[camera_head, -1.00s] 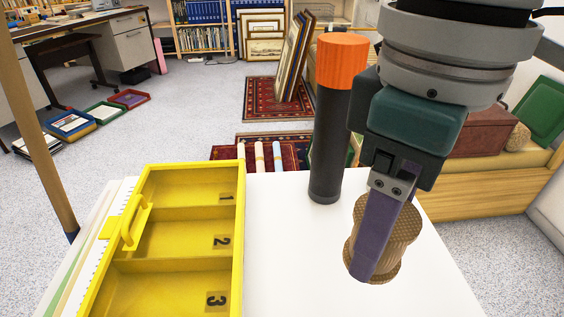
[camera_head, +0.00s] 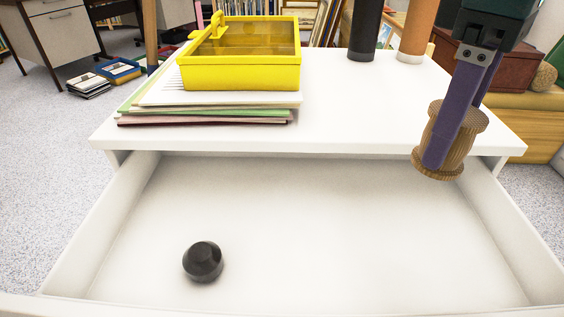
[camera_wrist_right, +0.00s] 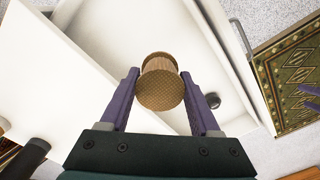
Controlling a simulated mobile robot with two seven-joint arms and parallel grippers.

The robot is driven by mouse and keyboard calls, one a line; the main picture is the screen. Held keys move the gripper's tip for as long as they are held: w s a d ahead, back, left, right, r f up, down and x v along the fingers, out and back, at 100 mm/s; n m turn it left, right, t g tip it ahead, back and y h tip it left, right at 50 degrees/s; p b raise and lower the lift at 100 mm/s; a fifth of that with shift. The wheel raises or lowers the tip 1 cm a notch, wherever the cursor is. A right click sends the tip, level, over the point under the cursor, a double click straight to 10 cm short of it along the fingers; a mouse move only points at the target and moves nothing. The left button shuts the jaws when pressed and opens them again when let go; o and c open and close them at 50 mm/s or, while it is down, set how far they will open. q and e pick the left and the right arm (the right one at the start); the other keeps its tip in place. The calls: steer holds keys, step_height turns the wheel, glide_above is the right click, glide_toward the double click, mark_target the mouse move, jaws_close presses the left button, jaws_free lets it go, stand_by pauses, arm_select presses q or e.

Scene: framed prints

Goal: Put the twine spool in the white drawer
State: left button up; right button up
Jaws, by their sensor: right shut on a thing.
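The twine spool (camera_head: 461,145) is brown and waisted, with wider ends. My right gripper (camera_head: 446,140) is shut on it and holds it upright at the right of the head view, seen over the cabinet top's front edge and the drawer's back right corner. In the right wrist view the spool (camera_wrist_right: 161,84) sits between the two purple fingers (camera_wrist_right: 160,95). The white drawer (camera_head: 330,225) is pulled open below the top. A dark round knob-like object (camera_head: 203,261) lies in it at the front left.
A yellow compartment box (camera_head: 240,75) sits on a stack of papers and folders (camera_head: 210,115) at the cabinet top's left. A dark cylinder (camera_head: 364,30) and an orange-brown one (camera_head: 416,30) stand at the back. The drawer's middle and right are clear.

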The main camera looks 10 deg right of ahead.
steer(key=f+b, duration=0.2)
steer(key=f, duration=0.3)
steer(key=f+b, duration=0.3)
steer(key=f, duration=0.2)
steer(key=f+b, duration=0.2)
steer(key=f, duration=0.3)
steer(key=shift+w+d+f, duration=0.1)
steer(key=shift+w, duration=0.15)
step_height(320, 180, down, 4)
steer(key=b, duration=0.3)
steer(key=shift+f, duration=0.15)
steer(key=o, duration=1.4)
